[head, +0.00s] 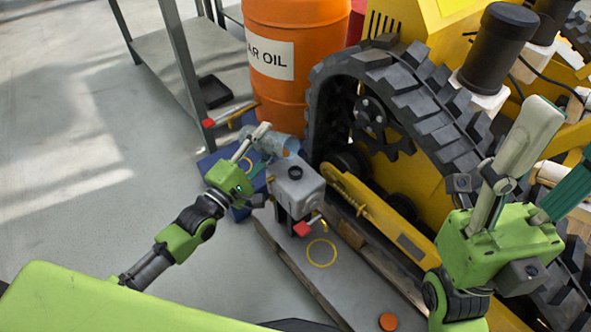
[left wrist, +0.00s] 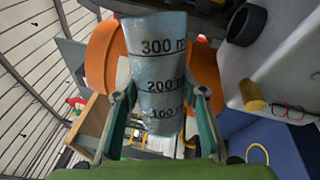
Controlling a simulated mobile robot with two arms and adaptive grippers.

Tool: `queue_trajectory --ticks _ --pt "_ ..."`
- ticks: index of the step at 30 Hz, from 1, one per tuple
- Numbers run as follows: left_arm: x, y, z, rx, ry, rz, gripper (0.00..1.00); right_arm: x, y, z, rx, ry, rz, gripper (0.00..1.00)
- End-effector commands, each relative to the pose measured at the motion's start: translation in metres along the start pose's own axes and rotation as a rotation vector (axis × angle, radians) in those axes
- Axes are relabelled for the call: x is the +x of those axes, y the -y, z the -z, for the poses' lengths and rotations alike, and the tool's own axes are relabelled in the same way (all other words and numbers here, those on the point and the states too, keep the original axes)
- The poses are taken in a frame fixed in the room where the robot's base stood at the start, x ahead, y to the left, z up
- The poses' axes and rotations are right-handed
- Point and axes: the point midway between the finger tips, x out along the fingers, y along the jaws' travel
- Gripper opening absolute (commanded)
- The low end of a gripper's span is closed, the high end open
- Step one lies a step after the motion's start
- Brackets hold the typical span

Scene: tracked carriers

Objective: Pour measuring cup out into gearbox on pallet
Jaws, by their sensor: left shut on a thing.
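My left gripper (head: 264,155) is shut on the clear bluish measuring cup (head: 281,146). In the left wrist view the cup (left wrist: 158,70) sits between the two teal fingers, its 300, 200 and 100 marks readable. In the head view it lies well tipped over, its wide end toward the right, just behind the grey gearbox (head: 300,191). The gearbox has a black round filler neck (head: 295,172) on top, also visible in the left wrist view (left wrist: 247,22). It stands on the pallet (head: 291,262). No flowing liquid is visible. My right gripper (head: 566,138) is raised at the right, open and empty.
A yellow tracked carrier (head: 415,165) stands close to the gearbox's right. An orange oil drum (head: 290,60) and grey shelf (head: 165,60) are behind. A yellow ring (head: 321,252) and orange cap (head: 388,321) lie on the pallet. The floor at left is clear.

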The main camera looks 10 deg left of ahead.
Motion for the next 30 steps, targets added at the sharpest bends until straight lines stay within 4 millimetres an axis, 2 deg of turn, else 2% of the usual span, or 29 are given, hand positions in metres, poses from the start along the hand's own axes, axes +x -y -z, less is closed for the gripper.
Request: queue_trajectory --ticks 10,30 --pt "0.0036 -0.0035 -0.0034 0.044 0.005 -0.002 0.14 -0.0078 -0.0008 -0.0024 0.003 0.036 -0.015 0.51" --pt "0.0053 -0.0049 -0.0048 0.071 0.007 -0.002 0.14 -0.0106 -0.0004 -0.0021 0.005 0.046 -0.015 0.51"
